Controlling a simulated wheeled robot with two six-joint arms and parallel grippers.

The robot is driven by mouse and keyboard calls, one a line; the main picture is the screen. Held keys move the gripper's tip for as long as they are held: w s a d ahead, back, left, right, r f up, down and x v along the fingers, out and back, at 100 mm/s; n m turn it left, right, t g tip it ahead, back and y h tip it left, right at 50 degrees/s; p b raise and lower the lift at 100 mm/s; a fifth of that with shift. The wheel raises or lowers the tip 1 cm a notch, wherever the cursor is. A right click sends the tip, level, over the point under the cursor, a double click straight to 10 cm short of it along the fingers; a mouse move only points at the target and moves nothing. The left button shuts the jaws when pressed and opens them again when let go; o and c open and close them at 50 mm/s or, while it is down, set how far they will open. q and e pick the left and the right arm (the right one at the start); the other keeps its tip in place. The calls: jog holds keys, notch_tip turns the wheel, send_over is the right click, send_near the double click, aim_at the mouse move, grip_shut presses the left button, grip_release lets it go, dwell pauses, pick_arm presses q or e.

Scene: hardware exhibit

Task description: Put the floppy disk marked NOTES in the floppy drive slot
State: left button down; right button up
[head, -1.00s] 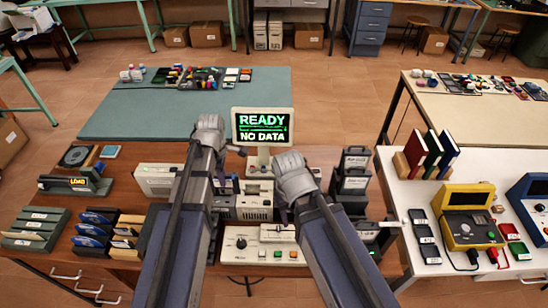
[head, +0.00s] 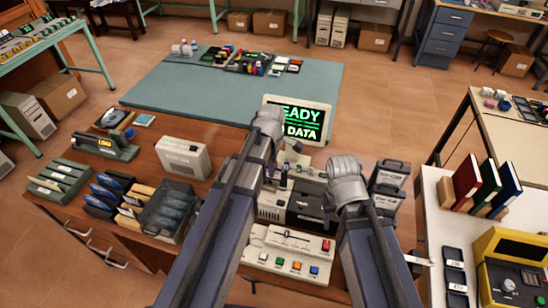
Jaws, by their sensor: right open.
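Several floppy disks stand in racks on the left of the brown desk: dark blue disks (head: 103,193) and tan ones (head: 136,199). Their labels are too small to read, so I cannot tell which one is marked NOTES. A beige and dark machine (head: 304,207) stands mid-desk below the monitor, partly behind my arms; I cannot make out a floppy slot on it. My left gripper (head: 287,160) is over the machine's back part, mostly hidden by its own wrist. My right gripper (head: 328,212) is open in front of the machine's right side and seems empty.
The monitor (head: 297,118) shows green READY and white NO DATA text, partly covered. A dark divided tray (head: 166,212), a cream box (head: 182,156), a green rack (head: 58,180) and a control panel (head: 288,252) stand around. A white table (head: 437,215) is at right.

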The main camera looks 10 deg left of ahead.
pick_arm(q)
jog(key=r+p, duration=0.1)
jog(key=r, duration=0.1)
jog(key=r+p, duration=0.4)
jog(key=shift+a, duration=0.3)
pick_arm(e)
notch_tip(320, 180, up, 6)
pick_arm(q)
jog(key=b, duration=0.6)
send_over(270, 183)
jog(key=shift+d+f, duration=0.1)
jog(key=shift+f, duration=2.9)
pick_arm(e)
notch_tip(270, 183, down, 6)
pick_arm(q)
jog(key=shift+f+b, duration=0.5)
jog(key=shift+f, duration=0.15)
pick_arm(e)
jog(key=shift+f, duration=0.6)
pick_arm(q)
jog(key=shift+f+b, duration=3.35)
jog(key=shift+b, duration=0.05)
pick_arm(e)
jog(key=shift+f, duration=3.4)
pick_arm(q)
jog(key=c, duration=1)
grip_release()
